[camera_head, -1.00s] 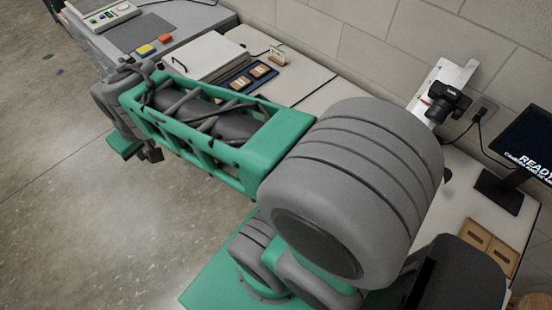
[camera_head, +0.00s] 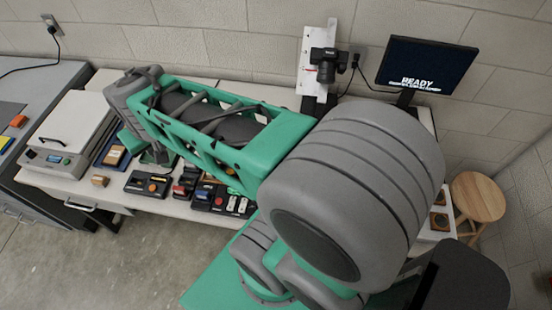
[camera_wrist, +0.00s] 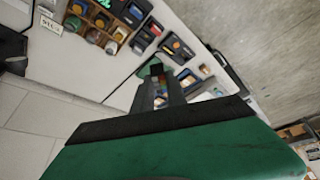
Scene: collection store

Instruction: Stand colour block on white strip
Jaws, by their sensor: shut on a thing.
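My gripper (camera_wrist: 154,86) shows in the wrist view, its green and dark parts running up to the middle of the picture. A small block with coloured patches (camera_wrist: 158,82) shows at its tips, and the gripper is shut on it. Most of the block is hidden by the fingers. In the head view my gripper (camera_head: 133,142) is at the left end of the arm, over the table, and the block is hidden there. I cannot make out a white strip for certain in either view.
The white table (camera_head: 215,98) holds several small devices (camera_head: 150,184), a lidded white box (camera_head: 80,118) and a monitor (camera_head: 428,66). A black camera (camera_head: 326,62) is mounted on a white upright board (camera_head: 308,60). A wooden stool (camera_head: 478,196) stands right. A compartmented wooden tray (camera_wrist: 121,36) shows in the wrist view.

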